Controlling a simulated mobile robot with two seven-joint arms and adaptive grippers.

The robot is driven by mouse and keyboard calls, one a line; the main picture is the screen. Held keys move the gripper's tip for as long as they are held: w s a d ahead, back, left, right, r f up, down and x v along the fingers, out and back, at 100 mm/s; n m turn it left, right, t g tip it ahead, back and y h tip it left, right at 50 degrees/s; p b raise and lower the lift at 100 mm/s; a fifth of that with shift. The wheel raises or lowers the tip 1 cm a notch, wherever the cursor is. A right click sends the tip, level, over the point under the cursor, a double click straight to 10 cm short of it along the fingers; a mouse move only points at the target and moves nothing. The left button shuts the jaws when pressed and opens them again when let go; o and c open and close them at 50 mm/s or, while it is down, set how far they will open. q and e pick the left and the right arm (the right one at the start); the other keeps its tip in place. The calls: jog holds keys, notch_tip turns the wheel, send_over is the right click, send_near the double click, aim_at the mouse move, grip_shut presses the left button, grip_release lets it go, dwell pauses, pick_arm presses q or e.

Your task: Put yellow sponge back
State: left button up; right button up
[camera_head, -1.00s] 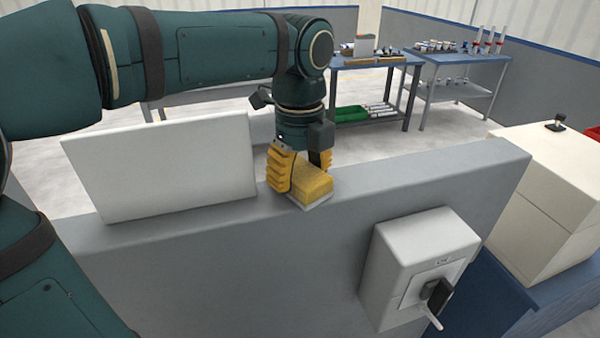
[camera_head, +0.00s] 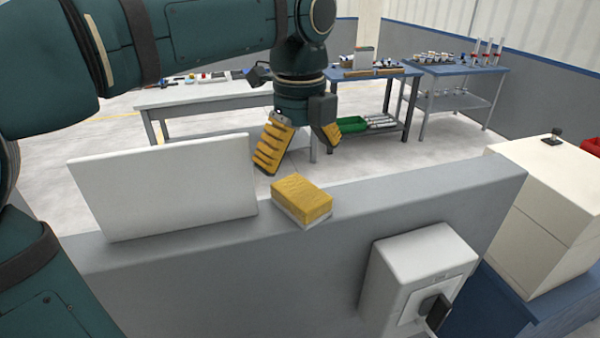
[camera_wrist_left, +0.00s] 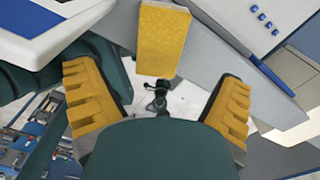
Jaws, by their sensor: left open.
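The yellow sponge (camera_head: 301,198) lies on top of the grey partition wall (camera_head: 200,247), on a thin pale base that shows under its near edge. My left gripper (camera_head: 300,154) is open and empty, above and a little behind the sponge, apart from it. In the left wrist view the sponge (camera_wrist_left: 162,38) shows at the top centre, beyond the open yellow fingers of the left gripper (camera_wrist_left: 158,103). My right gripper is in neither view.
A white panel (camera_head: 165,187) stands on the wall left of the sponge. A white switch box (camera_head: 420,265) is on the wall's near face. A cream cabinet (camera_head: 550,215) stands at the right. Work tables (camera_head: 215,98) with tools stand behind, across open floor.

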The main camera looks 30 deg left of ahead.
aim_at(300, 190)
pick_arm(q)
notch_tip(300, 190, up, 5)
jog(key=shift+f+p, duration=0.1)
jog(key=shift+p, duration=0.35)
dwell(0.3)
